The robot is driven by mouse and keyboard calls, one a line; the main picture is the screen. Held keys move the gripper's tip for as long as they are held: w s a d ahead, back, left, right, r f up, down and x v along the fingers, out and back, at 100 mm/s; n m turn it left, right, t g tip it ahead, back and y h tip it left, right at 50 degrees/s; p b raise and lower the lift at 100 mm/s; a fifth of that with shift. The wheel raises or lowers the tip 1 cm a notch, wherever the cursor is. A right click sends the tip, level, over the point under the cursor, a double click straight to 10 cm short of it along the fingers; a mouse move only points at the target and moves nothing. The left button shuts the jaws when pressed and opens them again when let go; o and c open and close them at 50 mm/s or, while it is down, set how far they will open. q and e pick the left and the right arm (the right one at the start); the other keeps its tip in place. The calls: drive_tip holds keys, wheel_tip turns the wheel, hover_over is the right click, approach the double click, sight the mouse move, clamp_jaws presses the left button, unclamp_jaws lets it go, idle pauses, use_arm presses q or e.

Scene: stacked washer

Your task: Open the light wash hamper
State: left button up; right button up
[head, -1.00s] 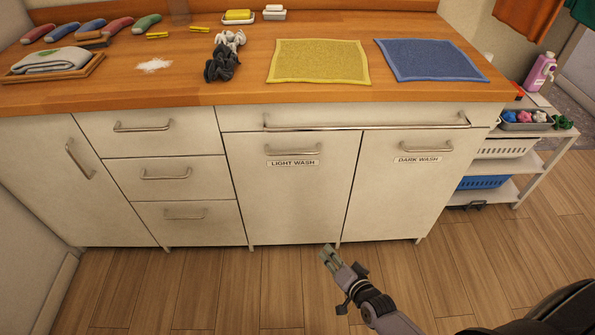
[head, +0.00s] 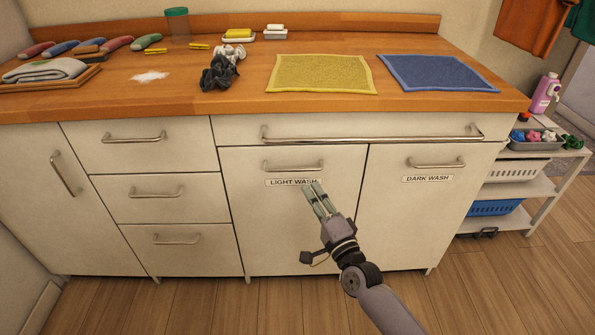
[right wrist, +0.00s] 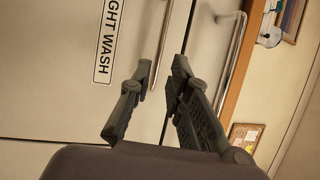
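The light wash hamper (head: 270,220) is a cream cabinet front labelled LIGHT WASH, and it is closed. Its metal bar handle (head: 293,167) is near the top edge, above the label. The label also shows in the right wrist view (right wrist: 106,42). My right gripper (head: 314,186) is in front of the hamper, with its fingertips just below the handle and overlapping the label's right end. In the right wrist view its two fingers (right wrist: 160,68) are apart with nothing between them. I cannot tell how far they are from the front. My left gripper is not in view.
The closed dark wash hamper (head: 420,220) is directly to the right. A long bar (head: 370,138) runs across the front above both hampers. Drawers (head: 165,190) are on the left. The wooden counter (head: 320,102) juts out above. A white shelf cart (head: 525,188) stands on the right.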

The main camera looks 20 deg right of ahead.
sight(298, 170)
drive_tip(key=b+x, duration=0.1)
drive_tip(key=x, duration=0.8)
drive_tip(key=shift+w+r, duration=0.1)
drive_tip(key=shift+w, duration=0.15)
drive_tip(key=shift+c, duration=0.2)
clamp_jaws()
